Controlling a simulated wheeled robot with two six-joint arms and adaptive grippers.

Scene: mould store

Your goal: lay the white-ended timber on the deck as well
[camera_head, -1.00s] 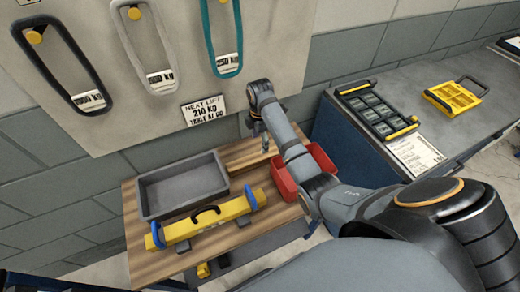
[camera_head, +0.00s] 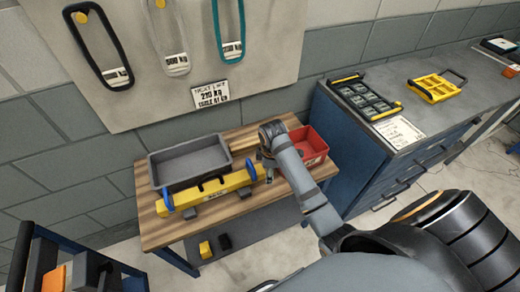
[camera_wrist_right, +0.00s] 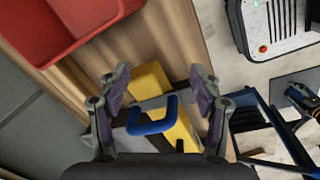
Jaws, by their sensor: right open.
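I cannot make out a white-ended timber or be sure of the deck in either view. My right gripper (camera_head: 268,155) is over the bench by the right end of a yellow beam (camera_head: 210,191). In the right wrist view the gripper (camera_wrist_right: 160,85) is open, its fingers spread with nothing held. The beam (camera_wrist_right: 176,128) with its blue shackle (camera_wrist_right: 153,124) shows between and below the fingers; I cannot tell whether they touch. The beam lies on small grey blocks on the wooden bench (camera_head: 158,232). My left gripper is not in view.
A grey tray (camera_head: 190,165) stands behind the beam and a red bin (camera_head: 309,147) to its right. Under the bench a shelf holds a yellow block (camera_head: 206,250) and a black block (camera_head: 224,241). A blue-framed cart with an orange piece (camera_head: 54,279) is at lower left.

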